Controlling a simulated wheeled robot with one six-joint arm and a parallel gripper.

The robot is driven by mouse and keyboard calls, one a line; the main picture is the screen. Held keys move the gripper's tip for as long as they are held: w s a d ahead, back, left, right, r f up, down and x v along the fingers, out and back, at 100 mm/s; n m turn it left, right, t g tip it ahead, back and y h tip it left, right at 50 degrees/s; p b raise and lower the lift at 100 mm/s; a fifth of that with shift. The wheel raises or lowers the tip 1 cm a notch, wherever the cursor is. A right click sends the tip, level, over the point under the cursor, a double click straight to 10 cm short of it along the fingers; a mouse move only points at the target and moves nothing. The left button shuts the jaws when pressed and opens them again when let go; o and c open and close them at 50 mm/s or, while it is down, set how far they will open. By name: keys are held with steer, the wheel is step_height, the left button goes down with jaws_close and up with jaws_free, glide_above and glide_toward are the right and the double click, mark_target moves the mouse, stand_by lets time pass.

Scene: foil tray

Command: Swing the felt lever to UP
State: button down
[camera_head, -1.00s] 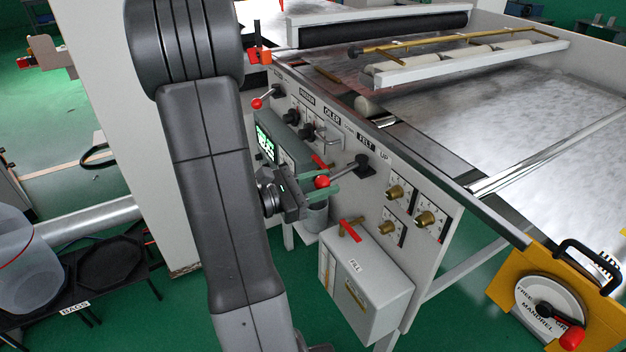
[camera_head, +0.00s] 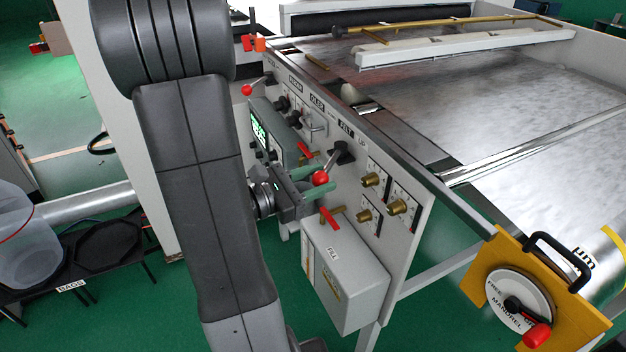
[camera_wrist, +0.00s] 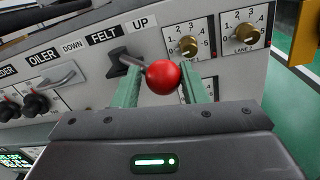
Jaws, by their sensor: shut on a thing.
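The felt lever has a red ball knob (camera_head: 320,178) on a thin rod from a black pivot (camera_head: 342,153) on the panel, below the FELT label (camera_head: 346,129). In the head view the rod slopes down and left from the pivot. In the wrist view the red knob (camera_wrist: 163,78) lies to the right of the pivot (camera_wrist: 118,62), below the UP label (camera_wrist: 140,22); DOWN (camera_wrist: 72,47) is on the left. My gripper (camera_head: 315,181) has green fingers shut on the knob, one on each side.
Brass knobs (camera_head: 371,179) sit right of the lever. A grey FILL box (camera_head: 345,272) with a red-handled valve (camera_head: 330,217) hangs below my gripper. Black oiler knobs and a green display (camera_head: 259,134) are on the left. Open floor lies below.

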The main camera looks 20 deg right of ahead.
steer(key=shift+s+d+r, duration=0.15)
steer(key=shift+s+d, duration=0.05)
steer(key=shift+s, duration=0.05)
steer(key=c, duration=1.1)
jaws_free()
steer(key=shift+d, duration=0.15)
steer(key=shift+o, duration=0.2)
steer(key=shift+d, duration=0.15)
steer(key=shift+a+f, duration=0.2)
steer(key=shift+a, duration=0.4)
steer(key=v, duration=1.2)
steer(key=shift+a+r+b, duration=0.15)
steer(key=shift+a+b, duration=0.25)
steer(key=x, duration=1.1)
steer(key=shift+d+p, duration=0.3)
